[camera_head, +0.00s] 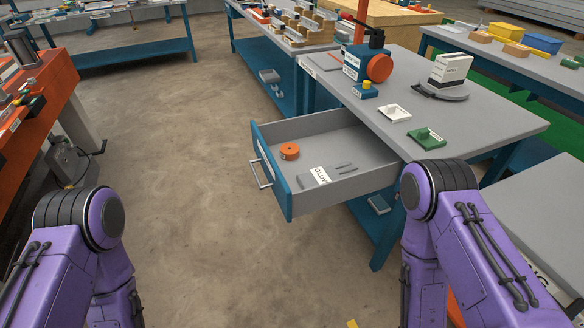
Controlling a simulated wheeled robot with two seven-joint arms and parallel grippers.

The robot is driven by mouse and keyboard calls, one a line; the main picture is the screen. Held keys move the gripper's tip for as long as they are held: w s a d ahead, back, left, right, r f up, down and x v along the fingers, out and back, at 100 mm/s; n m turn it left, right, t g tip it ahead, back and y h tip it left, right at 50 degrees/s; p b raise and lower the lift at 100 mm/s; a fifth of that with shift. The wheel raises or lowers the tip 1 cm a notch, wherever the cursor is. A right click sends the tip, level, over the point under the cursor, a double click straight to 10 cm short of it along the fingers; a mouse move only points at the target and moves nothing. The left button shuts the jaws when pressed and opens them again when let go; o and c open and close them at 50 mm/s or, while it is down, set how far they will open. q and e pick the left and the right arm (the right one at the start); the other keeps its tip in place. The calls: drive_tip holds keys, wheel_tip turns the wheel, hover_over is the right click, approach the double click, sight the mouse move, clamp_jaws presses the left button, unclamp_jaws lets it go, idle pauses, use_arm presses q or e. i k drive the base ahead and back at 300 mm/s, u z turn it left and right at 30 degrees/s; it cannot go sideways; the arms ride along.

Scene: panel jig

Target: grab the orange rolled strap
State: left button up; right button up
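The orange rolled strap (290,151) is a small coil with a dark centre. It lies in the open drawer (268,162), on the left part of the drawer floor, near the blue front panel. A glove pack (320,176) with a white label reading "GLOV" lies to its right, nearer to me. The drawer is pulled out from the grey-topped workbench (479,122). My purple arms stand at the lower left and lower right, both apart from the drawer. Neither gripper shows in the picture.
The drawer's metal handle (262,174) sticks out on the left. On the bench are a blue and orange machine (366,62), a white tray (394,113) and a green block (427,138). An orange bench (40,95) stands at the left. The floor left of the drawer is clear.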

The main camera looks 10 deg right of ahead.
sight(290, 151)
drive_tip(key=u, duration=1.6)
drive_tip(key=i, duration=2)
drive_tip(key=z, duration=3.45)
drive_tip(key=i, duration=0.5)
